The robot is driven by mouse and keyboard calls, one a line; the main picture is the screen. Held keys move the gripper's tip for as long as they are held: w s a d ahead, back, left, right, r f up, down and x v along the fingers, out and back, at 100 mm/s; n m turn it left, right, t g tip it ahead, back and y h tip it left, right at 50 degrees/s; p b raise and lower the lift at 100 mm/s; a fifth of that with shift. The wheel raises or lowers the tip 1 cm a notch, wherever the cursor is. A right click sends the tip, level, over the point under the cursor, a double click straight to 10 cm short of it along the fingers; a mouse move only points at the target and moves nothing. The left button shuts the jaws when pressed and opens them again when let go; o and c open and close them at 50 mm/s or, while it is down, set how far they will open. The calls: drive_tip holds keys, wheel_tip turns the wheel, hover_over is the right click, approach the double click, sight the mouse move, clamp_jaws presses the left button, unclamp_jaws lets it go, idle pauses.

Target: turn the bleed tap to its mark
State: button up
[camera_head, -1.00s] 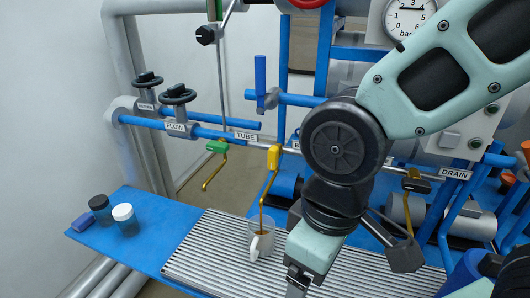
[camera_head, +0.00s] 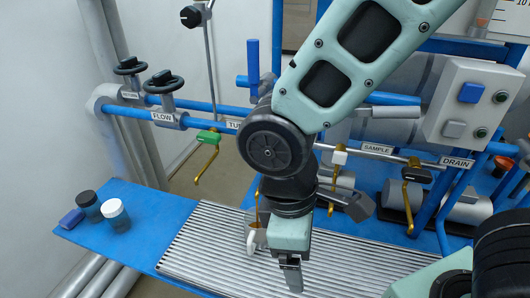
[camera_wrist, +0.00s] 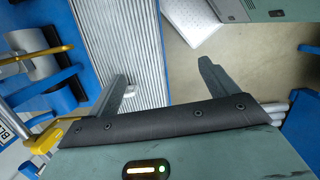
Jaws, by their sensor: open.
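The pipe taps run along the back: a green-handled tap (camera_head: 208,136) with a gold spout, a white-handled tap (camera_head: 340,156) by the SAMPLE label, and a dark-handled tap (camera_head: 415,173) by DRAIN. My arm covers the stretch between TUBE and SAMPLE, so the bleed tap's handle and mark are hidden in the head view.
A cup (camera_head: 253,238) stands on the ribbed tray (camera_head: 200,255), close left of my gripper. Two jars (camera_head: 115,212) and a blue block (camera_head: 71,218) are on the blue bench at left. FLOW and RETURN valves (camera_head: 164,88) rise at back left. A switch box (camera_head: 472,108) stands right.

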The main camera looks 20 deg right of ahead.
drive_tip(key=w+d+f+n+t+h+p, duration=0.2)
drive_tip(key=w+f+n+t+h, duration=0.2)
drive_tip(key=w+f+n+h, duration=0.55)
drive_tip(key=w+a+r+n+t+p, duration=0.1)
drive_tip(key=w+a+r+n+t, duration=0.2)
drive_tip(key=n+t, duration=0.35)
drive_tip(key=w+a+r+n+t+p, duration=0.1)
drive_tip(key=w+a+n+t, duration=0.35)
drive_tip(key=n, duration=0.25)
drive_tip(key=shift+t+y, duration=0.3)
drive_tip(key=shift+y, duration=0.05)
drive_tip(key=b+x, duration=0.7)
drive_tip(key=x, duration=0.8)
drive_tip(key=shift+w+d, duration=0.25)
drive_tip(key=shift+d, duration=0.15)
drive_tip(key=shift+w+d+r, duration=0.1)
drive_tip(key=shift+w+d, duration=0.2)
drive_tip(key=shift+w, duration=0.15)
drive_tip(key=c, duration=1.6)
